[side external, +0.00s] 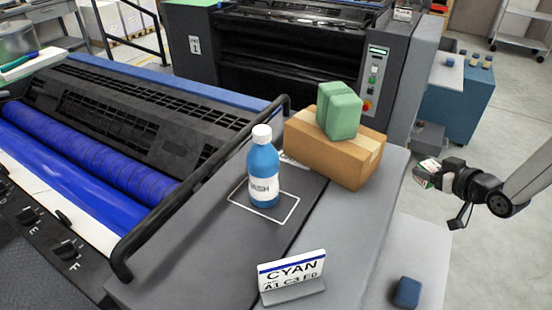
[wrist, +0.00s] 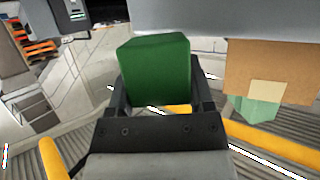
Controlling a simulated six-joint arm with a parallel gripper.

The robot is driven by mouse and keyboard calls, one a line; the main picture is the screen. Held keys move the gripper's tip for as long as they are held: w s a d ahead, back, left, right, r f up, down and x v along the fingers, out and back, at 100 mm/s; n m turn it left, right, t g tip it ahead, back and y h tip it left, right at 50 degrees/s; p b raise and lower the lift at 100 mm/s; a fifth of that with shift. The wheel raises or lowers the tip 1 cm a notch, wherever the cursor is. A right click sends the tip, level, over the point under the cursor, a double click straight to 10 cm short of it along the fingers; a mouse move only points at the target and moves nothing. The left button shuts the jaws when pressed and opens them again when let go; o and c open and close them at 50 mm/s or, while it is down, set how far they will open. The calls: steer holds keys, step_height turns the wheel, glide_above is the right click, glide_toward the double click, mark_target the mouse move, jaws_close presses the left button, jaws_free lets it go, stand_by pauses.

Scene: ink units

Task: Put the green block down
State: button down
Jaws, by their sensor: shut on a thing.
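The green block (wrist: 155,68) is between the two fingers of my gripper (wrist: 158,90) in the wrist view, dark green and box-shaped. In the side external view my gripper (side external: 433,178) is at the right, in the air beyond the right edge of the grey ledge. The held block (side external: 422,182) shows there only as a small, partly hidden patch at the gripper's tip. My gripper is shut on it, and nothing visible supports it from below.
A cardboard box (side external: 305,144) on the grey ledge (side external: 345,225) carries a larger pale green piece (side external: 340,112). A blue bottle (side external: 263,172) stands inside a white outline. A CYAN sign (side external: 291,277) and a dark blue block (side external: 407,292) are nearer. The ledge between box and sign is clear.

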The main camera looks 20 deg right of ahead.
steer(key=s+a+f+n+g+y, duration=0.3)
steer(key=s+f+n+y, duration=0.4)
steer(key=s+f, duration=0.3)
step_height(320, 180, down, 3)
steer(key=shift+n+g+y, duration=0.3)
steer(key=shift+g+y, duration=0.1)
steer(key=shift+y, duration=0.1)
steer(key=shift+s+f, duration=0.1)
glide_above(411, 269)
steer(key=shift+f, duration=2.1)
steer(key=shift+f, duration=1.75)
steer(key=shift+f, duration=0.1)
